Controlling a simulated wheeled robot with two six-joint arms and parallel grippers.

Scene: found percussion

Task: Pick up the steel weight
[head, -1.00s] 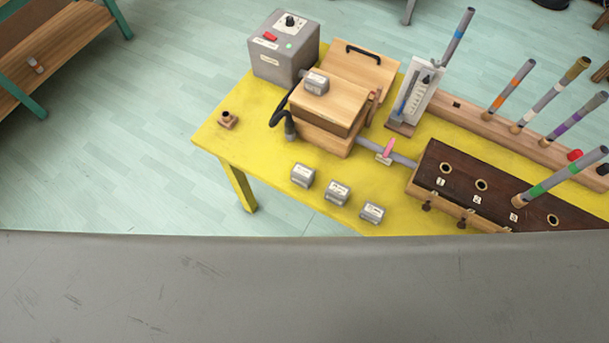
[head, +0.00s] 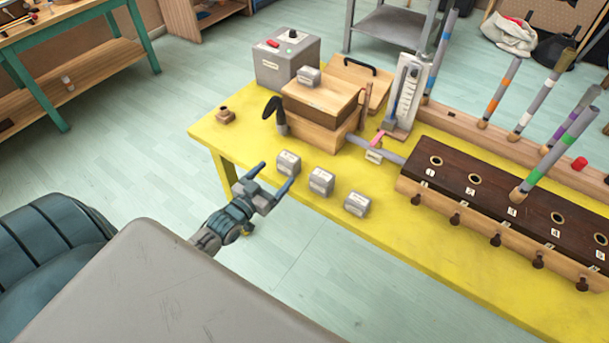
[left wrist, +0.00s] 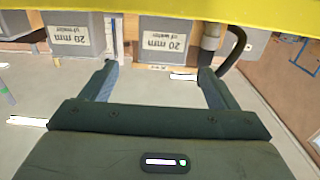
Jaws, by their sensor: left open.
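Three grey steel weights stand in a row along the front of the yellow table: a left one (head: 288,163), a middle one (head: 321,181) and a right one (head: 357,204). Another grey weight (head: 308,76) sits on top of the wooden box (head: 320,105). My left gripper (head: 276,174) is open and empty at the table's front edge, its fingers pointing toward the left weight. In the left wrist view the fingers (left wrist: 158,68) are spread, with one labelled weight (left wrist: 166,36) ahead between them and another (left wrist: 76,36) off to the left. My right gripper is not seen.
The yellow table (head: 430,240) also holds a grey control box (head: 285,62), a small wooden knob piece (head: 225,115), a black hose (head: 273,107), an upright gauge (head: 405,92) and a dark slotted wind chest (head: 480,190) with tubes. Floor is clear at left.

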